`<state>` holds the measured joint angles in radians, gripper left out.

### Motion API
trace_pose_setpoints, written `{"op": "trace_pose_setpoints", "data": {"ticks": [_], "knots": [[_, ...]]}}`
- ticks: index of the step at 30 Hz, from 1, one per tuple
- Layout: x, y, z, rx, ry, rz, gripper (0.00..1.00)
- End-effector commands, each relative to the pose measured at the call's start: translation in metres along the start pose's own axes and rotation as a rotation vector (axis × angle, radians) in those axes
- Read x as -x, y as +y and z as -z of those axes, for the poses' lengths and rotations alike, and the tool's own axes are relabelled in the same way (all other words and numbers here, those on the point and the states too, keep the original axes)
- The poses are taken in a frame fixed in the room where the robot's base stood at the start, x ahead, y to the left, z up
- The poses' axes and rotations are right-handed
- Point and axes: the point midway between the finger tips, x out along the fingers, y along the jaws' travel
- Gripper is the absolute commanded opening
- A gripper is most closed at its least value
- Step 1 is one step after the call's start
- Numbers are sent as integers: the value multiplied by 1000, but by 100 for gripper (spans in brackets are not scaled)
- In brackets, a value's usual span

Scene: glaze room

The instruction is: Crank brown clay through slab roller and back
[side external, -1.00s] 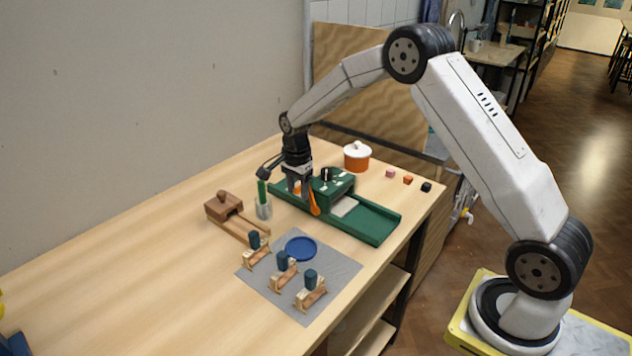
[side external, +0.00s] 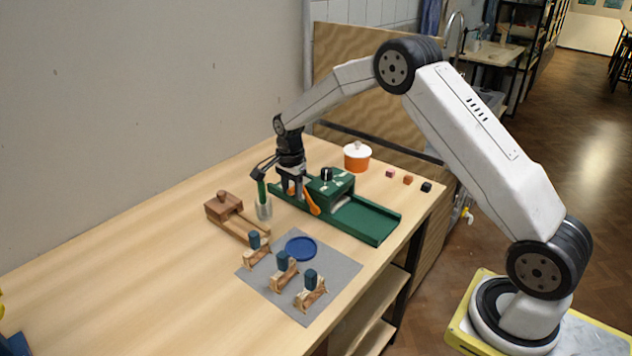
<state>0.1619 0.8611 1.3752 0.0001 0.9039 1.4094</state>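The green slab roller (side external: 372,221) has a long bed and a raised housing with a black knob on top. A pale slab (side external: 341,202) shows only as a sliver at the right side of the housing. I cannot make out brown clay. An orange crank arm (side external: 311,203) slants down at the housing's front left side. My gripper (side external: 292,194) points down just left of the crank, over the left part of the bed. Its fingers are small here, and I cannot tell whether they are closed on the crank's handle.
A green-handled tool stands in a clear jar (side external: 264,210) close left of my gripper. A brown wooden block with rails (side external: 222,207) lies further left. In front are a grey mat (side external: 335,271), a blue dish (side external: 300,248) and wooden stands. An orange pot (side external: 357,160) and small cubes (side external: 408,180) stand behind.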

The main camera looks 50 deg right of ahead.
Motion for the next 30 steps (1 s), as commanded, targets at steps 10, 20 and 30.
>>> {"op": "trace_pose_setpoints", "data": {"ticks": [10,20,30], "knots": [[-13,-12,0,0,0,-2,47],[-10,-9,0,0,0,0,47],[-3,7,0,0,0,-2,47]]}}
